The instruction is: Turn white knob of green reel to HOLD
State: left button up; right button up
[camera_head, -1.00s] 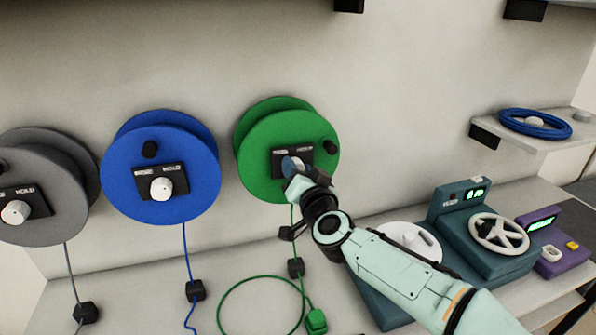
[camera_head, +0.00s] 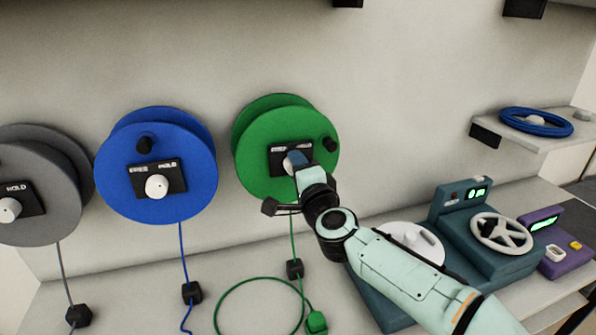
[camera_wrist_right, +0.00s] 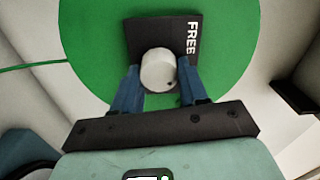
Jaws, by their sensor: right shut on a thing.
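The green reel (camera_head: 262,160) hangs on the wall, with a black plate (camera_head: 279,160) on its face. In the right wrist view the plate (camera_wrist_right: 190,70) shows the word FREE, and the white knob (camera_wrist_right: 158,70) sits on it. My right gripper (camera_wrist_right: 158,84) is shut on the knob, one blue finger on each side. In the head view my right gripper (camera_head: 296,160) covers the knob and part of the plate's lettering. I cannot read where the knob points. My left gripper is not in view.
A blue reel (camera_head: 150,195) and a grey reel (camera_head: 40,215) with similar plates and white knobs hang to the left. Teal devices (camera_head: 470,245) and a purple device (camera_head: 560,250) stand on the counter at right. A green cable (camera_head: 232,290) hangs below and loops on the counter.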

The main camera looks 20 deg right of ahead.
jog(key=shift+f+m, duration=0.1)
jog(key=shift+m, duration=0.5)
jog(key=o, duration=1.1)
jog(key=shift+c, duration=0.2)
jog(key=shift+s, duration=0.1)
jog(key=s+b, duration=0.1)
jog(key=s, duration=1.2)
jog(key=shift+s+d, duration=0.15)
jog(key=shift+d, duration=0.1)
